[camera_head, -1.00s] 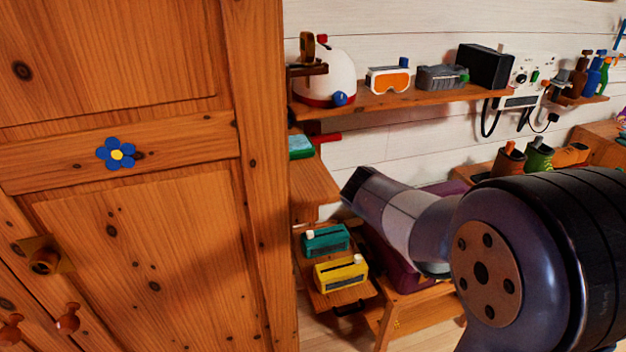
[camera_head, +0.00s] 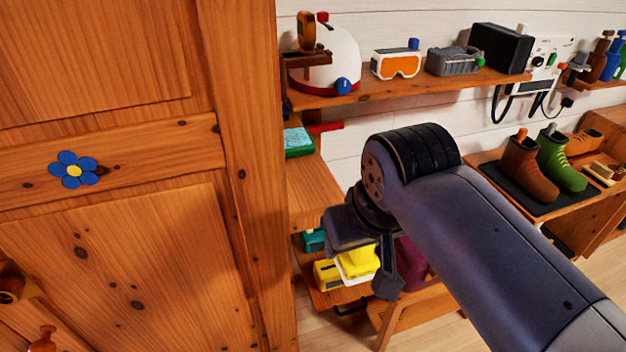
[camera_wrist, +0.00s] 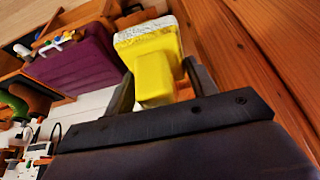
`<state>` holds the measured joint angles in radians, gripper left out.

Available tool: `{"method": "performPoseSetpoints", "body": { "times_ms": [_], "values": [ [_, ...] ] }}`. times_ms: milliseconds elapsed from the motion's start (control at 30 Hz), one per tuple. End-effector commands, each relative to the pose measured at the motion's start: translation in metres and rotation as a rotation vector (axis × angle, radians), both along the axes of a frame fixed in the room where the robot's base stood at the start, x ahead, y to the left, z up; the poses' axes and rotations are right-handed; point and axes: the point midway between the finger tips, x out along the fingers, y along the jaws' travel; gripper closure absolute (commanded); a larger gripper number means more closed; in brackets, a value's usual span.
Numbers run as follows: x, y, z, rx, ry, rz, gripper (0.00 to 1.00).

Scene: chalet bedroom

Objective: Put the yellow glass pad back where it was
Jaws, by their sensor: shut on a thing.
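The yellow glass pad (camera_head: 357,262) has a yellow block-shaped grip and a whitish pad face. In the wrist view the yellow pad (camera_wrist: 155,75) sits between both fingers, its pale face pointing away from me. My gripper (camera_wrist: 157,80) is shut on its yellow grip. In the head view my gripper (camera_head: 366,262) hangs with the pad in front of the low shelf at the wardrobe's right side. The pad partly hides a yellow box (camera_head: 325,274) on that shelf. A teal box (camera_head: 313,240) beside it is also partly hidden.
The wooden wardrobe (camera_head: 120,240) fills the left. A turquoise pad (camera_head: 298,142) lies on a ledge above. The wall shelf (camera_head: 400,88) holds a helmet, goggles and other items. Boots (camera_head: 530,170) stand at right. A purple case (camera_wrist: 75,52) shows in the wrist view.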

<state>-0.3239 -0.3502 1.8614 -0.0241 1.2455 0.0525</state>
Motion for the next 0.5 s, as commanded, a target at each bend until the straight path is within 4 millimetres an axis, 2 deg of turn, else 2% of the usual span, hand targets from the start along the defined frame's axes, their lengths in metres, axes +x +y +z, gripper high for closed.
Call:
{"method": "performPoseSetpoints", "body": {
  "times_ms": [167, 500],
  "values": [
    [0.002, 0.008, 0.005, 0.007, -0.008, 0.007, 0.64],
    [0.062, 0.025, 0.006, 0.007, -0.006, 0.006, 0.64]
  ]
}}
